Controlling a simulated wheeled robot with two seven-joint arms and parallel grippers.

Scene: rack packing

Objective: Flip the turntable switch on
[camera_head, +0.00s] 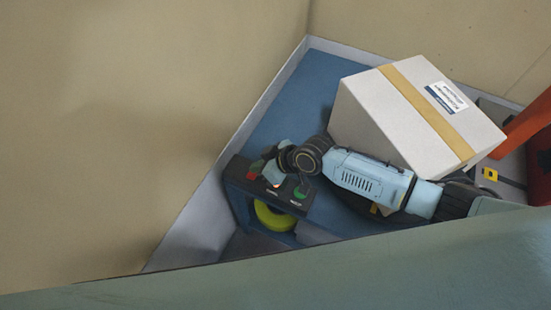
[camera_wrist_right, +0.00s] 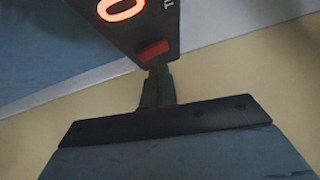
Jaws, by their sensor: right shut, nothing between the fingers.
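A dark control box (camera_head: 240,182) stands at the left end of the blue surface in the head view. It has a red switch (camera_head: 256,168) on its left part and a green button (camera_head: 299,192) on its right part. My right gripper (camera_head: 271,174) is over the box beside the red switch. In the right wrist view, its shut, empty fingers (camera_wrist_right: 157,84) point at the red switch (camera_wrist_right: 152,51); their tips are very close to it, and I cannot tell whether they touch. A lit orange "0" (camera_wrist_right: 121,8) shows on the panel. My left gripper is not in view.
A large taped carton (camera_head: 400,115) sits on the blue surface (camera_head: 290,110) behind my right arm. A pale wall rim (camera_head: 215,170) borders the left side. An orange-red bar (camera_head: 527,122) stands at the right.

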